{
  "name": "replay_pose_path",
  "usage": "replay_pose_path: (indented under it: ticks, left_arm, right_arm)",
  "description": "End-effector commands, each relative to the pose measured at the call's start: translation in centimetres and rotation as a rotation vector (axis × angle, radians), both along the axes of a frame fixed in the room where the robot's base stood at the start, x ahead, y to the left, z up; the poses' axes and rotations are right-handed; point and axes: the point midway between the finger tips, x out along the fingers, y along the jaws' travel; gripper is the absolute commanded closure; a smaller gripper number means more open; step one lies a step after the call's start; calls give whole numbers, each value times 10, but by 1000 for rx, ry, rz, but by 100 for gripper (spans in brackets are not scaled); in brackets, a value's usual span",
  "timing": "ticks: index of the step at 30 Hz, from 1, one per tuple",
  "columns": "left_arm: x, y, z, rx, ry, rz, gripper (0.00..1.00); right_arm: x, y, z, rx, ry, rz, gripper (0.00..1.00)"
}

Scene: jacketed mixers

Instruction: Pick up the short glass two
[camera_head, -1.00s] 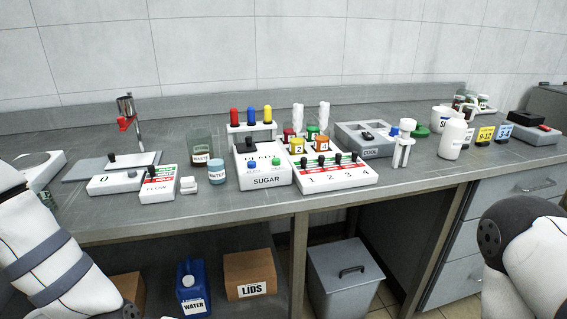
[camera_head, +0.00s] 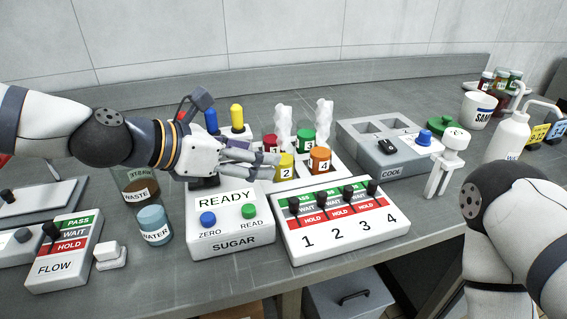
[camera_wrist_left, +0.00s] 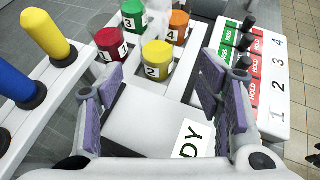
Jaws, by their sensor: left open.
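The short glass two is a small yellow cylinder marked 2 (camera_head: 286,166). It stands upright in a white holder behind the numbered panel. In the left wrist view the yellow glass (camera_wrist_left: 157,60) lies ahead, between the lines of the two fingers. My left gripper (camera_head: 272,167) is open and empty, reaching in from the left above the sugar box, with its fingertips close to the yellow glass. In the wrist view the gripper (camera_wrist_left: 163,78) shows both purple pads apart; contact with the glass cannot be seen. My right gripper is out of view.
Red glass 1 (camera_wrist_left: 111,43), green glass 3 (camera_wrist_left: 133,15) and orange glass 4 (camera_wrist_left: 177,27) stand close around it. The sugar box (camera_head: 233,233) and the switch panel (camera_head: 342,228) are in front. Tall blue and yellow (camera_wrist_left: 47,35) plungers stand left.

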Motion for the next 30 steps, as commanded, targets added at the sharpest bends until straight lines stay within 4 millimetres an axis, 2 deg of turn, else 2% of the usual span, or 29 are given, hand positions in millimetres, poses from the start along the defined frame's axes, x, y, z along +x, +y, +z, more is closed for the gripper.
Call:
replay_pose_path:
  ticks: [9,17,24,30]
  left_arm:
    - [34,-37,-15,2,-2,-1,40]
    - [37,-40,-13,-1,-8,0,40]
    - [36,-40,-13,0,-8,0,94]
    - [36,-40,-13,0,-8,0,95]
  right_arm:
    - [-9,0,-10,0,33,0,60]
    - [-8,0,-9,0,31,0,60]
    - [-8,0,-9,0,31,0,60]
    - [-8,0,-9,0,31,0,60]
